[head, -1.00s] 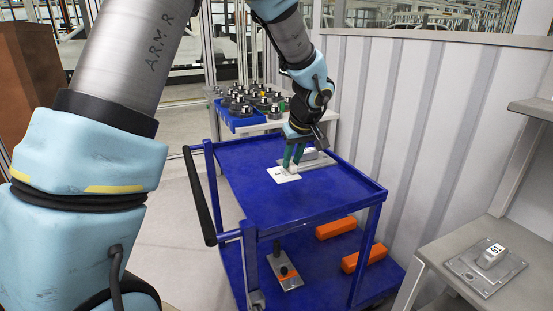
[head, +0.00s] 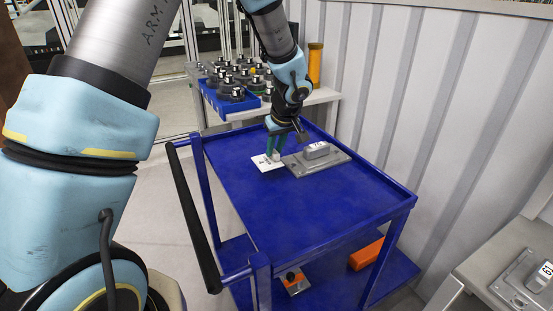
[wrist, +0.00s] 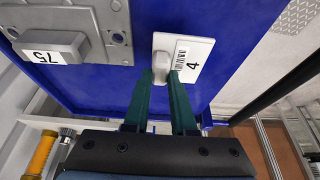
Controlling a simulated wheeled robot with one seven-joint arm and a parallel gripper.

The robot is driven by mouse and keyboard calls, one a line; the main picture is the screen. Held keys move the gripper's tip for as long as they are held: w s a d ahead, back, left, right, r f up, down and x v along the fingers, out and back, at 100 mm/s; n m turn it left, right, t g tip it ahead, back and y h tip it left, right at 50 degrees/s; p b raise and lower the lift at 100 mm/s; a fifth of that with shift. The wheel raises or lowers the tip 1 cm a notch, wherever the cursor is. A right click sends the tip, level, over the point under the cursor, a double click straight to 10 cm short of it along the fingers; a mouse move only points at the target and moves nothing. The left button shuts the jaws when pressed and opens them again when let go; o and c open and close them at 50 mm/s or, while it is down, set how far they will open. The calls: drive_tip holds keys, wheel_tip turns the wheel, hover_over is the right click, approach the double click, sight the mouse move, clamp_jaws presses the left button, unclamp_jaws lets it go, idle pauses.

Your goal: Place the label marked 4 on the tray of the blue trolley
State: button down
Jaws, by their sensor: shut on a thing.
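The label marked 4 (wrist: 192,57) is a white plate with a barcode and a raised grey-white knob. It is at the far left part of the tray of the blue trolley (head: 310,210), and it also shows in the head view (head: 262,163). My gripper (wrist: 161,76) has its green fingers shut on the label's knob. In the head view my gripper (head: 274,153) points down at the tray. The label looks flat on or just above the blue surface; I cannot tell which. Its digit and barcode are clear in the wrist view.
A grey metal plate with a block (head: 317,152) marked 75 (wrist: 42,55) lies on the tray beside the label. A blue bin (head: 232,97) of several round parts stands on a table behind. An orange part (head: 366,254) lies on the lower shelf. The tray's near half is clear.

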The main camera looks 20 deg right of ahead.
sight(275, 161)
drive_tip(key=shift+f+p, duration=0.35)
drive_tip(key=shift+f, duration=1.85)
drive_tip(key=c, duration=0.7)
unclamp_jaws()
drive_tip(key=shift+c, duration=0.2)
drive_tip(key=b+v, duration=0.2)
drive_tip(key=v, duration=1)
drive_tip(key=s+a+m+g, duration=0.1)
drive_tip(key=s+a, duration=0.2)
drive_tip(key=a, duration=1.4)
drive_tip(key=s+a+f+m+g, duration=0.1)
drive_tip(key=s+a+g, duration=0.1)
drive_tip(key=a, duration=1.4)
drive_tip(key=shift+s+a+h, duration=0.3)
drive_tip(key=shift+s+a, duration=0.05)
drive_tip(key=shift+s, duration=0.4)
